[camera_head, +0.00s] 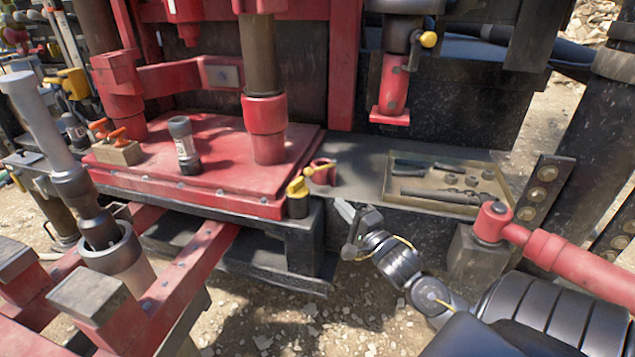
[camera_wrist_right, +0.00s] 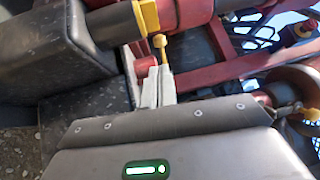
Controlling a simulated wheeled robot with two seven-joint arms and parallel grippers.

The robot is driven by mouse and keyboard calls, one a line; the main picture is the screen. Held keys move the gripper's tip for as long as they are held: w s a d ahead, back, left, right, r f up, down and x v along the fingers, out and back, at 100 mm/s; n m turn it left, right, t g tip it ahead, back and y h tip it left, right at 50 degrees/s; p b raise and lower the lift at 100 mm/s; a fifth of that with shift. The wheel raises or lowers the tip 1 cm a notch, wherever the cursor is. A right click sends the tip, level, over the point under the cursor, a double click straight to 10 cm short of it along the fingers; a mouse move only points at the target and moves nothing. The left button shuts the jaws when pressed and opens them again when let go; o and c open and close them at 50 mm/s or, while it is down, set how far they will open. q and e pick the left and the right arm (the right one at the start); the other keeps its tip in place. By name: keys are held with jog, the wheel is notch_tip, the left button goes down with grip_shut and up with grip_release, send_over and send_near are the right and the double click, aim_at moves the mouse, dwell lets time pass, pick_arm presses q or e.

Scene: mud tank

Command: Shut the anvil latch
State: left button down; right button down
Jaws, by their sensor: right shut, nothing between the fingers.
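At the right front corner of the red platform (camera_head: 215,150), a small yellow lever (camera_head: 298,188) sits on a black post beside a short red collar (camera_head: 324,172). This looks like the anvil latch; I cannot tell for sure whether it stands open or shut. My right gripper (camera_head: 346,212) is just right of and below it, apart from it in the head view. In the right wrist view the gripper's fingers (camera_wrist_right: 158,86) are together and empty. A yellow-tipped pin (camera_wrist_right: 160,43) shows just beyond the fingertips; contact is unclear. My left gripper is out of view.
A shallow tray (camera_head: 437,196) of tools lies on the dark ledge right of the latch. A red arm with a round joint (camera_head: 492,222) juts in at the right. A dark flask (camera_head: 184,146) and a wooden block (camera_head: 117,152) stand on the platform. Gravel lies below.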

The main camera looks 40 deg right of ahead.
send_near(309, 176)
jog(key=w, duration=0.3)
jog(key=w+d+r, duration=0.1)
jog(key=w, duration=0.1)
jog(key=shift+d+b, duration=0.1)
jog(key=shift+b, duration=0.2)
jog(key=shift+w, duration=0.6)
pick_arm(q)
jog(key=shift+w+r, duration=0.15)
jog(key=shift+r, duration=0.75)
pick_arm(e)
jog(key=shift+w+r, duration=0.1)
jog(key=shift+w, duration=0.05)
jog(key=shift+r, duration=0.1)
